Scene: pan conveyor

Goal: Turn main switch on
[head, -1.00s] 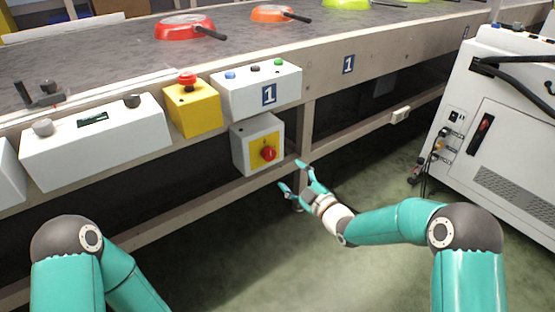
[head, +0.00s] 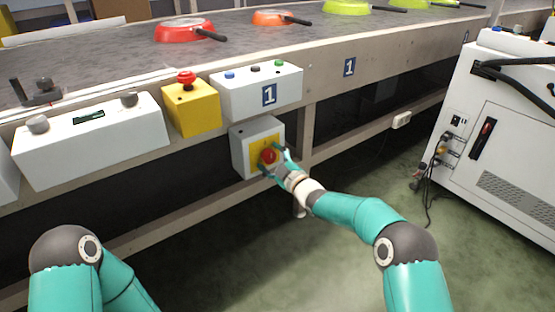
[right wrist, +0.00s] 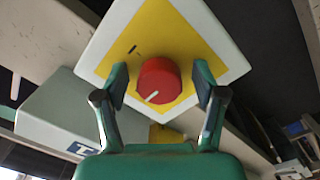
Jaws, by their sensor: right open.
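The main switch is a red round knob (head: 268,156) on a yellow plate of a grey-white box (head: 243,150) under the conveyor edge. In the right wrist view the knob (right wrist: 159,80) has a white line pointing to its lower left, and a dark mark shows on the yellow plate (right wrist: 180,38) at its upper left. My right gripper (head: 274,160) is at the knob. In the right wrist view its open fingers (right wrist: 160,88) stand on either side of the knob with gaps. My left arm shows at the lower left, but its gripper is out of view.
A yellow box with a red button (head: 192,105) and a white panel marked 1 (head: 258,90) sit just above the switch box. A white control box (head: 92,140) is further left. Pans, including a red one (head: 184,30), lie on the conveyor. A white cabinet (head: 500,130) stands right.

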